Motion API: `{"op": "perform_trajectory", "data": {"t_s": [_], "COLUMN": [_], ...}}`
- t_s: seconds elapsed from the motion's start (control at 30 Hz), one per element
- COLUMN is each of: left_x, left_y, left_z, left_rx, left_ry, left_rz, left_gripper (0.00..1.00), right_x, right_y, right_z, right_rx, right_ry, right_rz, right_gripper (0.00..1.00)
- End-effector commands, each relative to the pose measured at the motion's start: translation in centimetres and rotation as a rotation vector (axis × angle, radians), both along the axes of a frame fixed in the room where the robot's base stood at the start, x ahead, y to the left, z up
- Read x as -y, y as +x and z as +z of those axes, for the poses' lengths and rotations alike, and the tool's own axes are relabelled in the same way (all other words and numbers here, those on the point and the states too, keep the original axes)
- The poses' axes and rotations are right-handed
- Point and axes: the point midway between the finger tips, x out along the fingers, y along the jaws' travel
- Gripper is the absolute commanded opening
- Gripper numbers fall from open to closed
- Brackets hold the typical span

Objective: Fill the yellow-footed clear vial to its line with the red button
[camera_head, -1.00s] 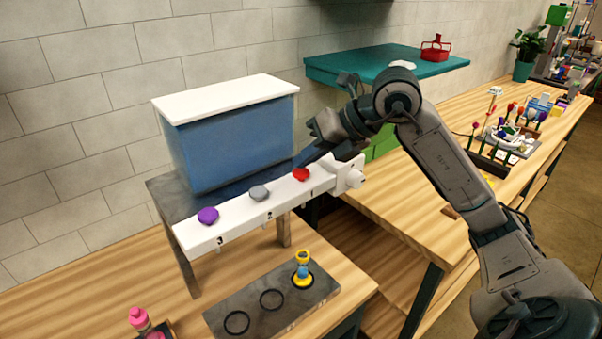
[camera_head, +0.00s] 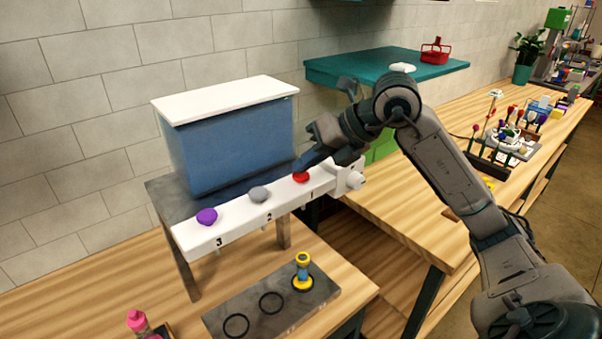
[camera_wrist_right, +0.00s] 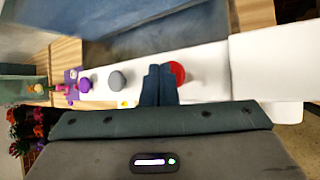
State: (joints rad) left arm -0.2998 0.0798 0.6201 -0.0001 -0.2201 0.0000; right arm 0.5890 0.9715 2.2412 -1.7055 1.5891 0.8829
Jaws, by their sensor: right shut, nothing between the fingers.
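The red button (camera_head: 301,178) is on the white dispenser bar (camera_head: 235,219) above the number 1. My right gripper (camera_head: 299,169) is shut and empty, its tips at the red button, seemingly touching it. The wrist view shows the shut fingers (camera_wrist_right: 158,84) partly covering the red button (camera_wrist_right: 178,73). My left gripper is out of view.
A grey button (camera_head: 259,194) and a purple button (camera_head: 206,216) sit farther left on the bar. The blue tank (camera_head: 230,145) stands behind it. Two empty rings are on the dark plate (camera_head: 253,311). A pink-topped bottle (camera_head: 138,320) stands at the front left.

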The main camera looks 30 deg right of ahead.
Motion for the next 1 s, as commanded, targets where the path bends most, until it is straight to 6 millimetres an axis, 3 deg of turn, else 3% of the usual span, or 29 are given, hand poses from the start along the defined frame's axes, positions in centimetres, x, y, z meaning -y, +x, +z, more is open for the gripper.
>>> {"op": "perform_trajectory", "data": {"t_s": [0.57,1.0], "left_x": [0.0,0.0], "left_y": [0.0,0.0], "left_z": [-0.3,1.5], "left_rx": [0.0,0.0], "left_ry": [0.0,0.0], "left_rz": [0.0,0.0], "left_gripper": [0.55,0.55], "right_x": [0.0,0.0], "right_y": [0.0,0.0], "right_z": [-0.3,1.7], "right_rx": [-0.002,0.0], "right_ry": [0.0,0.001], "right_rz": [0.001,0.001], "right_gripper": [0.0,0.0]}}
